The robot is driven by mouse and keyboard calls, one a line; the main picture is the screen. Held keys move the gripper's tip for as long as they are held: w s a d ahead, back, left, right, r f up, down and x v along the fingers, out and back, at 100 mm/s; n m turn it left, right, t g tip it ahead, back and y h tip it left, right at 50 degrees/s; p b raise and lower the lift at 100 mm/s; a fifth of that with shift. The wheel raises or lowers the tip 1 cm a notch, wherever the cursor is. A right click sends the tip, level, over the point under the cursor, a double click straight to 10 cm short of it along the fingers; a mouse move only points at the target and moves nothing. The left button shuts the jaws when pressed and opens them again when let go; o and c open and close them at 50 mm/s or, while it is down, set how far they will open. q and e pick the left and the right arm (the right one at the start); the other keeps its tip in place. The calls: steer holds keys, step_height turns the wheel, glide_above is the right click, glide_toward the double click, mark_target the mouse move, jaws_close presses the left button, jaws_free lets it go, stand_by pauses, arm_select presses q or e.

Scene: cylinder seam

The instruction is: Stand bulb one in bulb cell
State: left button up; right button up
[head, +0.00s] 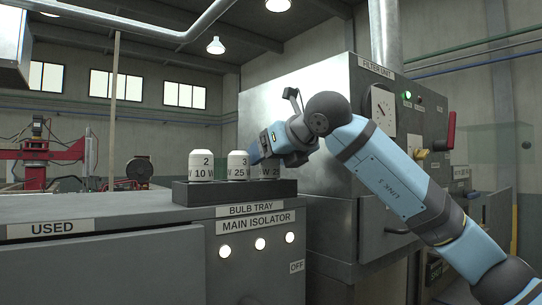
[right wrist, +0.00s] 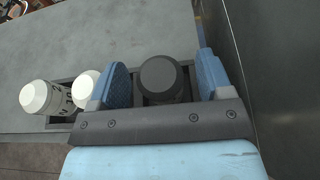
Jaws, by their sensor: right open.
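The bulb tray (head: 225,192) is a dark block on the grey cabinet, with a row of upright cylindrical bulbs. The bulb marked 2 (head: 201,166) is at the left and the bulb marked 3 (head: 237,166) beside it; both have white tops. A third bulb (head: 269,172) stands at the right end, its upper part and number hidden by my right gripper (head: 260,152). In the right wrist view, the open fingers stand on either side of this bulb (right wrist: 163,80), which looks dark grey, with gaps showing. Bulb one and the bulb cell cannot be identified. My left gripper is not in view.
The cabinet top (head: 85,205) left of the tray is clear. A drawer front labelled USED (head: 54,228) and a MAIN ISOLATOR panel (head: 257,224) are below. The tall metal filter unit (head: 256,102) stands close behind and right of the tray.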

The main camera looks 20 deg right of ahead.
steer(key=shift+s+d+r, duration=0.15)
steer(key=shift+s+d, duration=0.05)
steer(key=shift+s, duration=0.25)
steer(key=b+v, duration=0.4)
steer(key=v, duration=0.8)
steer(key=shift+s+r, duration=0.25)
steer(key=shift+s, duration=0.05)
steer(key=shift+d, duration=0.1)
